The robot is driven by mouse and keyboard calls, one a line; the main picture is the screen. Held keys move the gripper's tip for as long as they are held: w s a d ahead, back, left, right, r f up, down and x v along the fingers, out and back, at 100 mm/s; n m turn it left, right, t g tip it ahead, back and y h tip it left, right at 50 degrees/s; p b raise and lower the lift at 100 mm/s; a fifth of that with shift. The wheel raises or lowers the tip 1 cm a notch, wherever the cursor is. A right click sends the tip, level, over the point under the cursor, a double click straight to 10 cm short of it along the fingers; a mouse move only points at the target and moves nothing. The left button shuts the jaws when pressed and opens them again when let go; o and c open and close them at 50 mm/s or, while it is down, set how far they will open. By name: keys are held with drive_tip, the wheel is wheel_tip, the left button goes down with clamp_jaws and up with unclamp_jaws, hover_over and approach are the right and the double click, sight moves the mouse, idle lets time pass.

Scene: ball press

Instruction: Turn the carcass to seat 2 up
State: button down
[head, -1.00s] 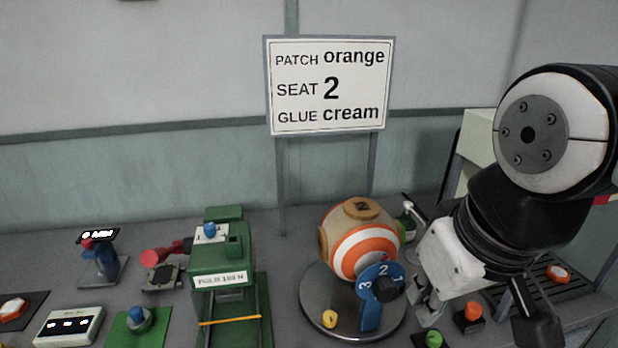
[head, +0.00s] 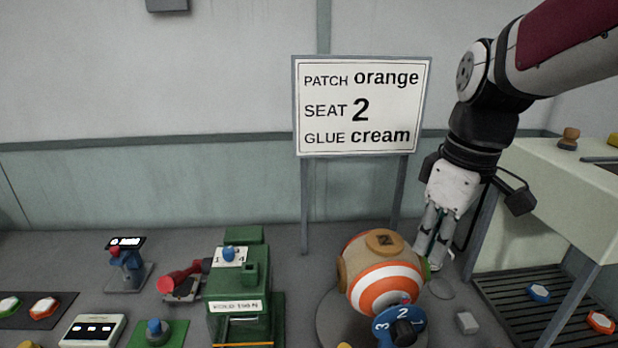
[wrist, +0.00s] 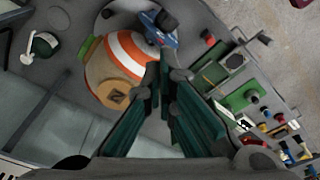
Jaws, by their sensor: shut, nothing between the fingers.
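The carcass (head: 385,290) is a tan ball with orange and white bands, resting on a round grey base (head: 332,318). A tan disc seat (head: 384,243) with a dark marking that looks like 2 faces up on its top; it also shows in the wrist view (wrist: 115,95). A blue dial (head: 385,325) with 3 and 2 and a black knob stands in front of the ball. My gripper (head: 434,260) points down at the ball's right rear side, shut and empty. In the wrist view, my gripper's fingers (wrist: 166,76) overlap the ball's edge; contact cannot be told.
A sign (head: 362,105) reads patch orange, seat 2, glue cream. A green press (head: 236,295) stands left of the ball. A pale raised table (head: 570,195) and a slatted rack (head: 520,300) are at the right. A small grey block (head: 467,322) lies right of the dial.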

drive_tip(key=w+d+f+n+y+p, duration=0.1)
drive_tip(key=w+d+n+y+p, duration=0.6)
drive_tip(key=w+d+n, duration=0.55)
drive_tip(key=m, duration=0.1)
hover_over(422, 261)
drive_tip(key=s, duration=0.1)
drive_tip(key=shift+y, duration=0.3)
wheel_tip(422, 261, down, 7)
drive_tip(key=shift+a+f+p, duration=0.1)
drive_tip(key=shift+a+p, duration=0.05)
drive_tip(key=shift+p, duration=0.15)
drive_tip(key=f, duration=0.3)
drive_tip(key=shift+w+f+t, duration=0.15)
drive_tip(key=shift+w+t, duration=0.15)
drive_tip(key=shift+w+f, duration=0.15)
drive_tip(key=shift+f, duration=0.25)
drive_tip(key=shift+f, duration=0.1)
